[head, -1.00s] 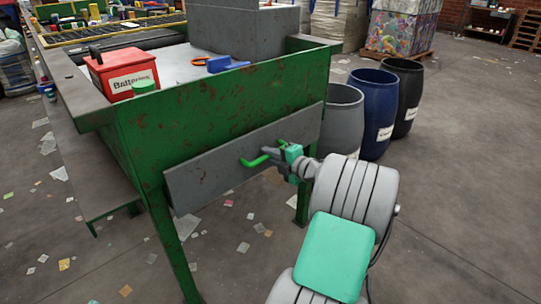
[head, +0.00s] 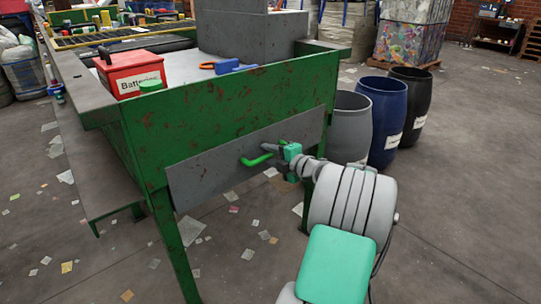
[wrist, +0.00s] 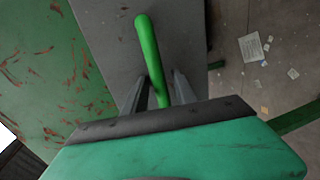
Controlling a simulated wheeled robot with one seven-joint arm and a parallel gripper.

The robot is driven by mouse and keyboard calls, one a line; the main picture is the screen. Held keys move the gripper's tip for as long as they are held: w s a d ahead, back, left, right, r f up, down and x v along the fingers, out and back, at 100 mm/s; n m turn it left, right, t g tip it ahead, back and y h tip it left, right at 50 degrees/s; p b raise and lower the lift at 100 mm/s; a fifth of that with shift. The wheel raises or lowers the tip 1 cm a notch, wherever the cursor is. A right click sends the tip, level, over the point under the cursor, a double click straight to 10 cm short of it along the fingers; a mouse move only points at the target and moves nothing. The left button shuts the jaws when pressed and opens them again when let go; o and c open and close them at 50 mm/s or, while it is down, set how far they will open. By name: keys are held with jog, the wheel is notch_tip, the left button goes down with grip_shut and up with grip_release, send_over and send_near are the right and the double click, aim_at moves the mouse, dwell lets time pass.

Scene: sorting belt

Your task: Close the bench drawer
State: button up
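The bench drawer shows its grey front panel (head: 215,175) below the green bench (head: 235,100). The panel seems to stand slightly out from the bench; the exact gap is hidden. A bright green bar handle (head: 257,160) sticks out of the panel and shows large in the wrist view (wrist: 150,55). My gripper (head: 279,149) is at the handle from the right. In the wrist view its two grey fingers (wrist: 160,90) stand on either side of the bar, with a small gap showing on each side.
A red batteries box (head: 130,76) and blue-and-orange tools (head: 225,66) lie on the bench top. Grey (head: 350,130), blue (head: 385,115) and black (head: 412,100) barrels stand right of the bench. Paper scraps litter the floor. The floor at right is open.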

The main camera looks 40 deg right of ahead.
jog(key=shift+s, duration=0.1)
dwell(0.3)
jog(key=p+v, duration=0.1)
jog(key=v, duration=0.6)
jog(key=shift+s, duration=0.4)
jog(key=shift+r, duration=0.1)
